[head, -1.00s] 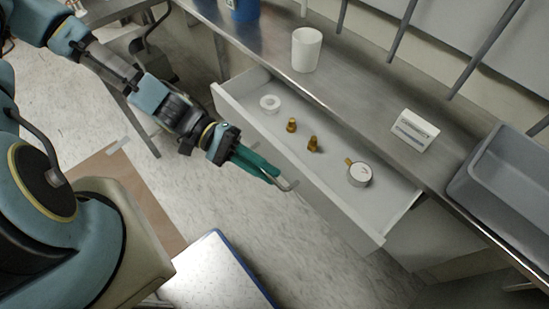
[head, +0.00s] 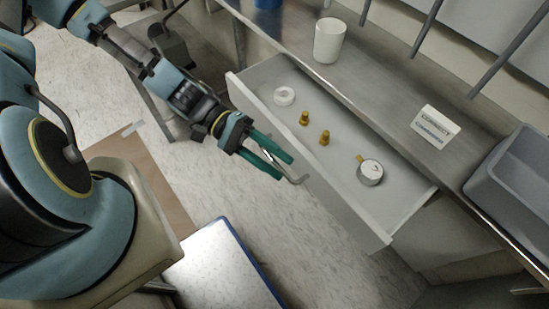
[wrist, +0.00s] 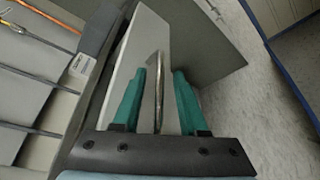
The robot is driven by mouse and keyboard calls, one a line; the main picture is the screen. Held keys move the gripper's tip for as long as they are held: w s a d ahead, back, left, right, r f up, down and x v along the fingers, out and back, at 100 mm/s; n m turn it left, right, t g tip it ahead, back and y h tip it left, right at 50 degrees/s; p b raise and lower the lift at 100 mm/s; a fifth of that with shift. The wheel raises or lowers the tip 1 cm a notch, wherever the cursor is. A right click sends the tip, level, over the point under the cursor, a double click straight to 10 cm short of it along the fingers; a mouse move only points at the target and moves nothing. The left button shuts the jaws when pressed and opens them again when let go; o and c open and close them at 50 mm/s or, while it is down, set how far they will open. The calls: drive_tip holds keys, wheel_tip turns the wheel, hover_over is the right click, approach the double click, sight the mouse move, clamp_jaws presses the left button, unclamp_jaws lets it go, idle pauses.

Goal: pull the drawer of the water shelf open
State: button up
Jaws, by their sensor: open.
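The white drawer (head: 340,200) of the water shelf stands pulled out below the steel counter in the head view. Inside it lie a white ring (head: 284,96), two brass fittings (head: 325,138) and a round gauge (head: 370,172). My gripper (head: 287,168) is open at the drawer's front, with its green fingers spread around the metal bar handle (head: 297,180). In the wrist view the handle (wrist: 158,90) runs between the two fingers, with a gap visible on each side.
A white cup (head: 329,40) and a small labelled box (head: 435,126) stand on the steel counter (head: 390,110). A grey bin (head: 515,185) is at the right. A blue-edged white panel (head: 220,270) is low in front; speckled floor between is clear.

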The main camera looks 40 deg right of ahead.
drive_tip(key=b+v, duration=0.2)
drive_tip(key=v, duration=0.8)
drive_tip(key=shift+w+a, duration=0.2)
drive_tip(key=shift+w, duration=0.1)
drive_tip(key=shift+r, duration=0.1)
drive_tip(key=w+a+n+t+y, duration=0.3)
drive_tip(key=w+a+t, duration=0.5)
drive_tip(key=w+a, duration=0.35)
drive_tip(key=w+a+r+n+t+y, duration=0.1)
drive_tip(key=w+a+r+t, duration=0.2)
drive_tip(key=a+r+t, duration=0.1)
drive_tip(key=w+a+r+n+t, duration=0.2)
drive_tip(key=w+a+r+t, duration=0.2)
drive_tip(key=a+r, duration=0.2)
drive_tip(key=shift+w+a+r+n+y, duration=0.15)
drive_tip(key=shift+a+r+n+y, duration=0.2)
drive_tip(key=shift+r, duration=0.6)
